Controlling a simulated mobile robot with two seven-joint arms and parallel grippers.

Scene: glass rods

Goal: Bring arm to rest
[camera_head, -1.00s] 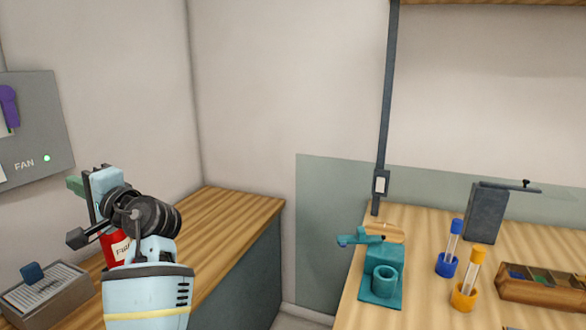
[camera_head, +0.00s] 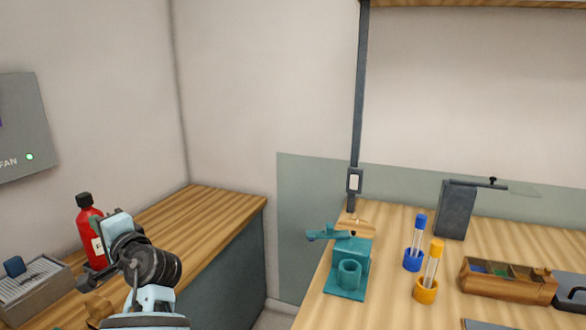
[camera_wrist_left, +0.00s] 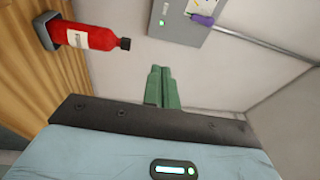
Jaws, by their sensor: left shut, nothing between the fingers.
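My left arm comes in at the lower left of the head view, over the left counter. My left gripper (camera_head: 96,223) shows partly there, with a green finger in front of the red bottle. In the left wrist view the two green fingers (camera_wrist_left: 162,86) are side by side and shut, with nothing between them. They point toward the wall, apart from the red bottle (camera_wrist_left: 92,35). My right gripper is not in view.
The red bottle (camera_head: 88,215) stands on the left counter (camera_head: 205,208) near a file box (camera_head: 35,290). A fan panel (camera_head: 22,125) is on the wall. The right bench holds a teal stand (camera_head: 345,290), blue (camera_head: 412,260) and orange (camera_head: 426,290) tube holders and a wooden box (camera_head: 505,282).

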